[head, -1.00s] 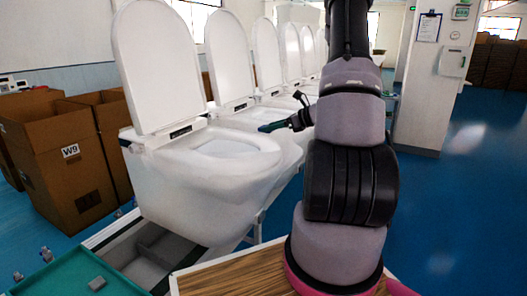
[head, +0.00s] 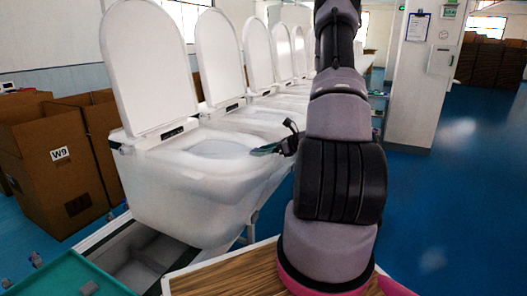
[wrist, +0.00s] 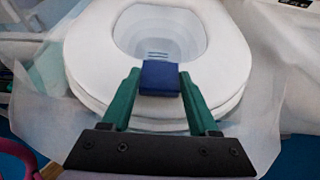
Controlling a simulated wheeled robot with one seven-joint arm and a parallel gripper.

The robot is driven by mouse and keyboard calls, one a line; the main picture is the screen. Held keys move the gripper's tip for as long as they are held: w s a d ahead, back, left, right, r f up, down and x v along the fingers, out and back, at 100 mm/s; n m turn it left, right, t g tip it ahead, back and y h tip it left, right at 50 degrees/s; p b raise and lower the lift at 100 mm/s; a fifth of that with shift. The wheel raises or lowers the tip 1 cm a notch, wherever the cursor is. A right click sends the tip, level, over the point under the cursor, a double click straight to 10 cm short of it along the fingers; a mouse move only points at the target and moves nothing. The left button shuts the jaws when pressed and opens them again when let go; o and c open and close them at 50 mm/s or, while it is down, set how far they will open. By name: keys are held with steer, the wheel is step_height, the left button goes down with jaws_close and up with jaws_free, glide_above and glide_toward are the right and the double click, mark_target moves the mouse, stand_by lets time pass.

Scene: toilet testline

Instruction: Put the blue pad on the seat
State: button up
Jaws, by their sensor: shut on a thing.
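In the wrist view my gripper (wrist: 160,85) has two green fingers shut on a small blue pad (wrist: 160,77). The pad is held at the fingertips over the near front edge of the white seat (wrist: 87,62), in front of the bowl opening. I cannot tell whether the pad touches the seat. In the head view my gripper (head: 262,150) is at the right rim of the nearest toilet (head: 185,195), whose white lid (head: 150,65) stands upright. The pad cannot be made out in the head view.
A row of toilets with raised lids (head: 222,57) runs back behind the nearest one. Cardboard boxes (head: 60,165) stand at the left. A green tray (head: 65,275) lies at the lower left, and a wooden surface (head: 225,278) is at the front. The blue floor at right is open.

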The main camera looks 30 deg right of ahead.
steer(key=o, duration=1.3)
steer(key=shift+f, duration=0.1)
steer(key=shift+s+d+r, duration=0.15)
steer(key=shift+d+r, duration=0.05)
steer(key=shift+r, duration=0.05)
steer(key=v, duration=1.1)
steer(key=s+a+r+n+g, duration=0.3)
steer(key=a+r+n, duration=0.4)
steer(key=a+r, duration=0.15)
steer(key=s+a+r+n+g, duration=0.35)
steer(key=a+r+n, duration=0.3)
steer(key=a, duration=0.25)
steer(key=s+a+r+n+t+h, duration=0.1)
steer(key=s+r+n+h, duration=0.1)
steer(key=s+r+n, duration=0.1)
steer(key=s+a+r+n+t+h, duration=0.1)
steer(key=s+a+r+n+h, duration=0.1)
steer(key=s+r+n, duration=0.2)
steer(key=s+a+r+n+t+h, duration=0.1)
steer(key=s+a+r+n+h, duration=0.1)
steer(key=s+r+n, duration=0.2)
steer(key=shift+a+r, duration=0.25)
steer(key=shift+r, duration=0.25)
